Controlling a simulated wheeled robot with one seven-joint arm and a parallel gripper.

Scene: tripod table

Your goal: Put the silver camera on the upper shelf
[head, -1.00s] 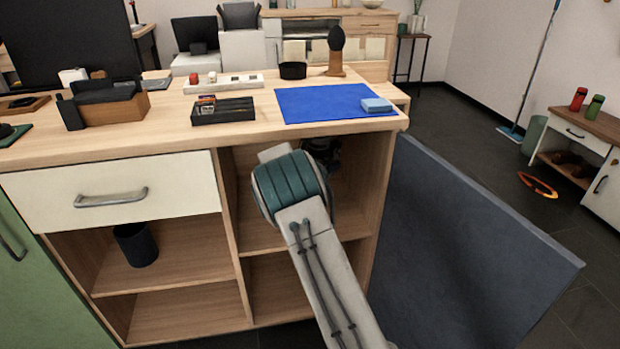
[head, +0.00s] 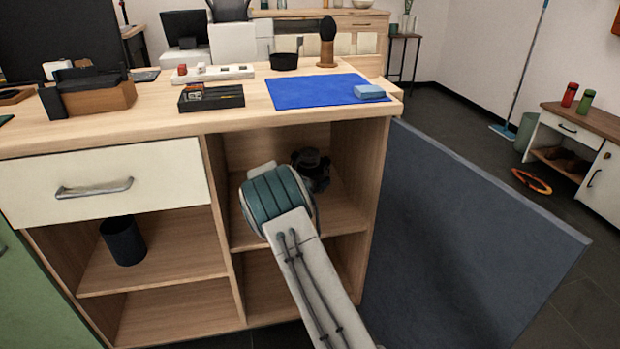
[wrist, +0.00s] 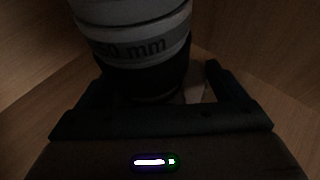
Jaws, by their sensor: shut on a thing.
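In the wrist view a large lens barrel (wrist: 135,45) fills the top middle, grey and black with "mm" lettering; it appears to be part of the silver camera. My gripper (wrist: 155,88) is shut on it, its dark fingers on either side. The rest of the camera is out of view. In the head view my arm reaches into the cabinet's upper right compartment, the upper shelf (head: 340,212). A dark shape (head: 311,172) shows behind my teal joint there; I cannot tell whether it is my gripper or the camera.
The compartment has a wooden divider on the left and a side wall (head: 362,165) on the right, with the countertop (head: 150,130) above. A dark cup (head: 123,241) stands in the left compartment. A large grey-blue panel (head: 460,240) stands at the right.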

